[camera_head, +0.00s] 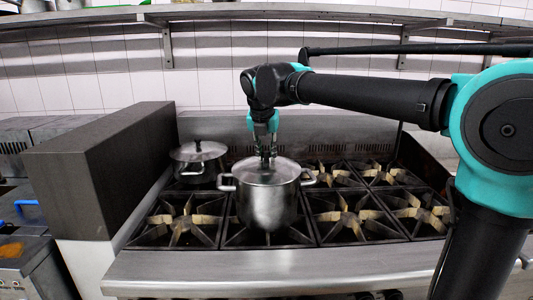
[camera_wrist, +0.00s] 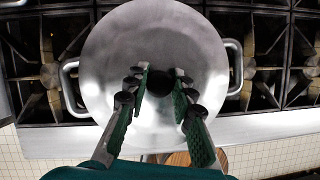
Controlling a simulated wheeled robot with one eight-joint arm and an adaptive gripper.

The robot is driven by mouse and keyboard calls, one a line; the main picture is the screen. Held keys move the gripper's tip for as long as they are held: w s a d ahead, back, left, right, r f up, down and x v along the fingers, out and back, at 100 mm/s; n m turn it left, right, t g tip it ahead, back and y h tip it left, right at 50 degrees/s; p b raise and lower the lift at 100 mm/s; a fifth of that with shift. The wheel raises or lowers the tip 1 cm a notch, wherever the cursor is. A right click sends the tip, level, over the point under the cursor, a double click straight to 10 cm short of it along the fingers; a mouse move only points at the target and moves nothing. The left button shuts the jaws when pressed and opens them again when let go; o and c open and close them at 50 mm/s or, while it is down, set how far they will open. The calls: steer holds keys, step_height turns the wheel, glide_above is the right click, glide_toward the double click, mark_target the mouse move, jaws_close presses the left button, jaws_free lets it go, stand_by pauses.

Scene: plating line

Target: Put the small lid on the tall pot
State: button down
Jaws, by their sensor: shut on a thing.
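The tall steel pot (camera_head: 268,210) stands on the front middle-left burner, with a handle on each side. A round steel lid (camera_head: 284,172) lies level at its rim. I cannot tell whether it rests fully on the rim or hangs just above it. My gripper (camera_head: 267,160) points straight down over the middle of the lid and is shut on its dark knob. In the wrist view, the green-padded fingers (camera_wrist: 160,84) close around the knob, which they partly hide. The lid (camera_wrist: 125,50) covers the pot's opening there, with the pot handles (camera_wrist: 69,88) showing outside it.
A second, lower pot (camera_head: 195,175) with a black-knobbed lid (camera_head: 198,150) stands on the back left burner. Free burners (camera_head: 347,217) lie to the right. A dark block-like panel (camera_head: 110,165) rises left of the stove. A shelf (camera_head: 300,12) runs along the wall above.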

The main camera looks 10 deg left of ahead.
steer(key=c, duration=1.2)
jaws_free()
steer(key=shift+o, duration=0.4)
steer(key=o, duration=0.4)
steer(key=shift+r, duration=0.15)
steer(key=shift+r, duration=3.85)
steer(key=shift+d, duration=0.1)
